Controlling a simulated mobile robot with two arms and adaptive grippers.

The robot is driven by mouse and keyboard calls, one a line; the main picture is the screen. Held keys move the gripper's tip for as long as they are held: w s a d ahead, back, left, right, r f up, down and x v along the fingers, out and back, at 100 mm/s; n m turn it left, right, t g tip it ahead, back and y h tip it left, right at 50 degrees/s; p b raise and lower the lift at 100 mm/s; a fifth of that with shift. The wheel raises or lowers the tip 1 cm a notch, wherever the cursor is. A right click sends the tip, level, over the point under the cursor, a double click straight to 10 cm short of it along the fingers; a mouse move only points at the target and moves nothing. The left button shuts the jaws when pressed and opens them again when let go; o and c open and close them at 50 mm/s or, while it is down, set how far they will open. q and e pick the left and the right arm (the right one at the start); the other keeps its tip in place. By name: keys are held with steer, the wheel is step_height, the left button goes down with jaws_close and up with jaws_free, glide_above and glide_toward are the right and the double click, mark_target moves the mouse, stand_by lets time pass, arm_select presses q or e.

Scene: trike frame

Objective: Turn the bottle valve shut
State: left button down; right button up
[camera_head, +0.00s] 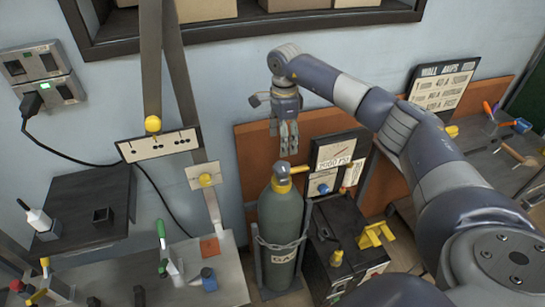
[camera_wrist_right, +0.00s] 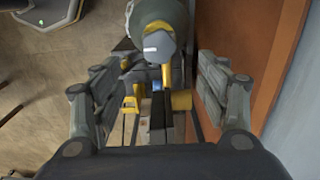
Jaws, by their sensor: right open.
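The grey-green gas bottle (camera_head: 281,222) stands upright at the middle of the head view, chained in its stand. Its yellow valve (camera_head: 283,179) sits on top. My right gripper (camera_head: 288,150) points down above the valve, apart from it. In the right wrist view, the bottle's top (camera_wrist_right: 160,12) is at the upper edge and the yellow valve part (camera_wrist_right: 165,75) shows below it, between the open fingers of my right gripper (camera_wrist_right: 160,95) as seen in the picture. The gripper holds nothing. My left gripper is out of view.
An orange-brown panel (camera_head: 255,165) stands close behind the bottle. A dark welding unit (camera_head: 345,235) with a gauge sign (camera_head: 338,152) stands right beside it. A metal bench (camera_head: 220,265) with clamps is at the left. A tool bench (camera_head: 495,150) is at the right.

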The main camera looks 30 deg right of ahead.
mark_target(282, 166)
step_height(282, 166, down, 9)
steer(key=p, duration=0.2)
steer(key=shift+a+r+p, duration=0.1)
steer(key=shift+r+p, duration=0.05)
steer(key=shift+p, duration=0.2)
steer(key=shift+f, duration=0.7)
steer(key=c, duration=1.1)
